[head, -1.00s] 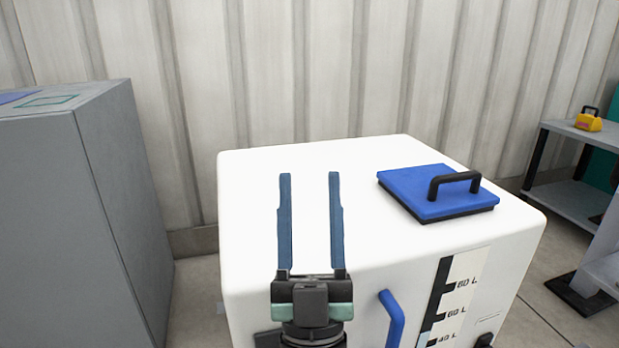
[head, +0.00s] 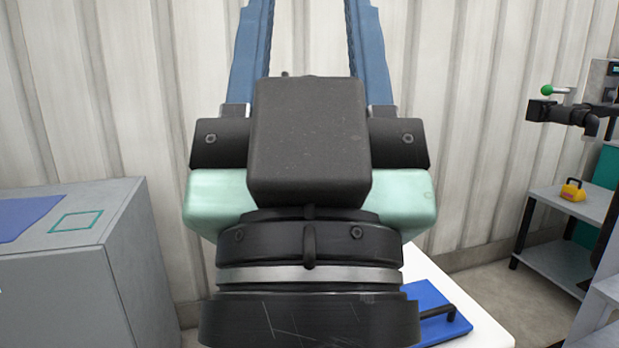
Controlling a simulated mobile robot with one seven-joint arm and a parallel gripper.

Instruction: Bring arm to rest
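My gripper (head: 310,40) fills the middle of the head view, close to the camera and pointing up. Its two blue fingers stand wide apart with only the wall showing between them, so it is open and empty. The fingertips are cut off by the top edge of the picture. My gripper is apart from both.
A grey cabinet (head: 75,290) stands at the left, with a teal square outline and a blue patch on top. At the right, a grey shelf (head: 560,205) holds a yellow object with a black handle (head: 572,190). A black pipe fitting with a green-knobbed lever (head: 560,110) is above it.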

